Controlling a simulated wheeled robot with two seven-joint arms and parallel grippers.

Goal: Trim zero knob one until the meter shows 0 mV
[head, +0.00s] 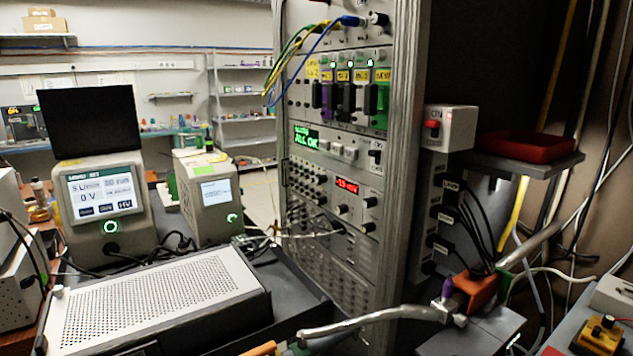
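A meter with a red lit display (348,186) sits in the tall instrument rack, in the middle of the head view. Its small digits seem to start with a minus sign, but I cannot read the value surely. A dark knob (370,202) is just right of the display, and another knob (368,227) is below it. More small knobs (308,180) fill the panel to the left. The labels are too small to tell which is zero knob one. Neither of my grippers shows in this view.
A perforated white-topped box (160,300) fills the lower left. Two bench instruments (100,200) stand behind it. A silvery tube (375,318) crosses in front of the rack's foot. Cables (300,50) loop at the rack's top. A shelf with a red tray (525,147) juts out right.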

